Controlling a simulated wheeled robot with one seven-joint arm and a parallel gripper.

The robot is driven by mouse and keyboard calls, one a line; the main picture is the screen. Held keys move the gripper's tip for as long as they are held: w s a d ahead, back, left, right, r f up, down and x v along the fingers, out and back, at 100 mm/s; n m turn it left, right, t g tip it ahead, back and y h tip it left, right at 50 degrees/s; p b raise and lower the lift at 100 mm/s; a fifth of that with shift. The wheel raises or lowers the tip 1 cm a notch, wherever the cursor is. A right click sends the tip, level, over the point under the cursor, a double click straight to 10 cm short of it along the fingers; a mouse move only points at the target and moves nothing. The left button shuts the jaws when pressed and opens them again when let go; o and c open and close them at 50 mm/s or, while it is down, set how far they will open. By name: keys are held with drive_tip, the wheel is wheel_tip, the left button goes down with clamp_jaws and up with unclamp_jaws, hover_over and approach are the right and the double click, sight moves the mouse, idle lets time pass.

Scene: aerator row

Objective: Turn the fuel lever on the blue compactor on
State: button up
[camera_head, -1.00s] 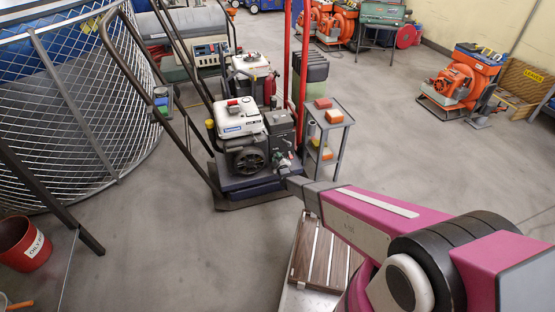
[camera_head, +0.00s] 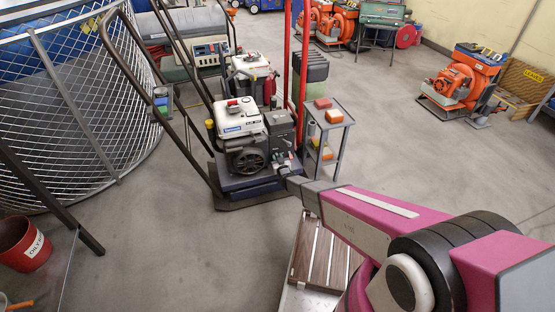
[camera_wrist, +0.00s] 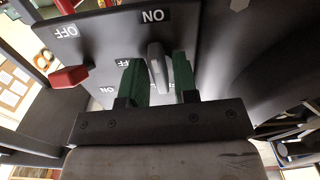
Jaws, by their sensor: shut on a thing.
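The blue compactor (camera_head: 235,188) stands on the floor left of centre in the head view, with a white and black engine (camera_head: 236,122) on it. My gripper (camera_head: 283,158) is at the right side of the engine, small and partly lost against it. In the wrist view my gripper (camera_wrist: 159,78) has two green fingers shut on a grey lever (camera_wrist: 157,66). One ON label (camera_wrist: 153,15) is above the lever and an OFF label (camera_wrist: 131,63) is beside it, partly behind the left finger. A red lever (camera_wrist: 69,77) sits apart at the left, below another OFF label (camera_wrist: 65,32).
A small grey cart (camera_head: 329,135) with orange and red blocks stands right of the compactor. Red uprights (camera_head: 302,70) rise behind the engine. A wire-mesh enclosure (camera_head: 75,110) and a red bucket (camera_head: 25,245) are at the left. The floor between the cart and the orange machine (camera_head: 455,82) is clear.

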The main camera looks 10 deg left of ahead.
drive_tip(key=shift+f+m, duration=0.1)
drive_tip(key=shift+m, duration=0.4)
drive_tip(key=o, duration=0.7)
drive_tip(key=shift+c, duration=0.2)
drive_tip(key=shift+s+d, duration=0.1)
